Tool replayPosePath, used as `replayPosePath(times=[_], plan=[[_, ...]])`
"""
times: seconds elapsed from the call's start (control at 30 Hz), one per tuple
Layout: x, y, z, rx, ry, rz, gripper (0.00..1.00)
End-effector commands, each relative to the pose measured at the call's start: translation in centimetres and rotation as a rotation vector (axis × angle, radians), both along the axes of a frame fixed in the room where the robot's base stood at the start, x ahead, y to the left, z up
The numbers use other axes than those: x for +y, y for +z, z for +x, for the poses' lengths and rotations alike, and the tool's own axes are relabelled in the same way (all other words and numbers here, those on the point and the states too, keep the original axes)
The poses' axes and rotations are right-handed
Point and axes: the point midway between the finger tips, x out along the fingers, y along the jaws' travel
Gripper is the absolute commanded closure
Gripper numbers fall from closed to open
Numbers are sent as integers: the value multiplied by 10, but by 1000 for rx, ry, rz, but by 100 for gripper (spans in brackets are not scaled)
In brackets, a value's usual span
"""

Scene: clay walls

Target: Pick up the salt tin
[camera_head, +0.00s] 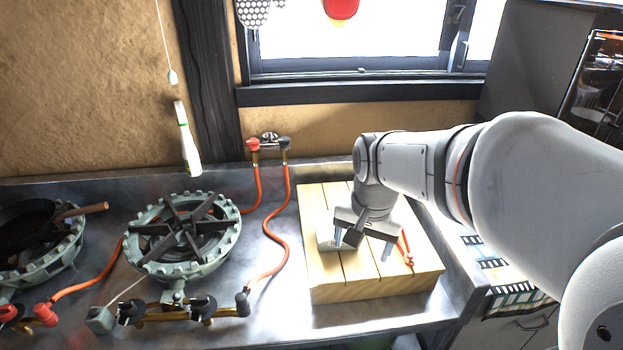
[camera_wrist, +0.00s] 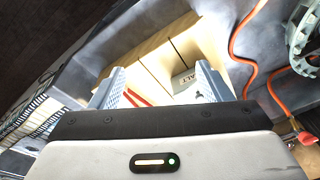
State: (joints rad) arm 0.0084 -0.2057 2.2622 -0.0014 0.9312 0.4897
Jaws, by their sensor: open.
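The salt tin (camera_wrist: 184,80) is pale with dark lettering, of which "ALT" shows in the wrist view. It stands on a wooden board, and my right-hand finger in that view partly hides it. In the head view a pale part of the tin (camera_head: 325,236) shows just left of my gripper, the rest hidden behind it. My gripper (camera_head: 362,244) points down over the board with its fingers apart. In the wrist view my gripper (camera_wrist: 161,72) is open, with the tin close to its right finger; I cannot tell whether they touch.
The slatted wooden board (camera_head: 345,291) lies on a metal counter. A red item (camera_head: 407,250) lies on it, right of my gripper. A green gas burner (camera_head: 183,237) with orange hoses (camera_head: 272,230) stands left. A pan (camera_head: 30,225) sits at far left. A window is behind.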

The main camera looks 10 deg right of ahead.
Motion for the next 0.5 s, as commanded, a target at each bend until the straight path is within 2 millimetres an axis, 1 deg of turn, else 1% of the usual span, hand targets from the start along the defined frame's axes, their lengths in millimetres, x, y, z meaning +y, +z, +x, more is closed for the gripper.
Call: replayPosePath(times=[0.03,0.07,0.1,0.17,0.2,0.3,0.33,0.4,0.5], plan=[[0,-4,25,22,-106,16,24],[0,-6,37,31,-175,25,22],[0,-9,54,44,-268,36,19],[0,-16,80,63,-405,51,14],[1,-21,96,73,-496,59,10],[1,-37,133,98,-706,75,2],[1,-42,142,105,-763,77,0],[1,-54,161,117,-881,83,0],[1,-67,181,129,-1008,86,0]])
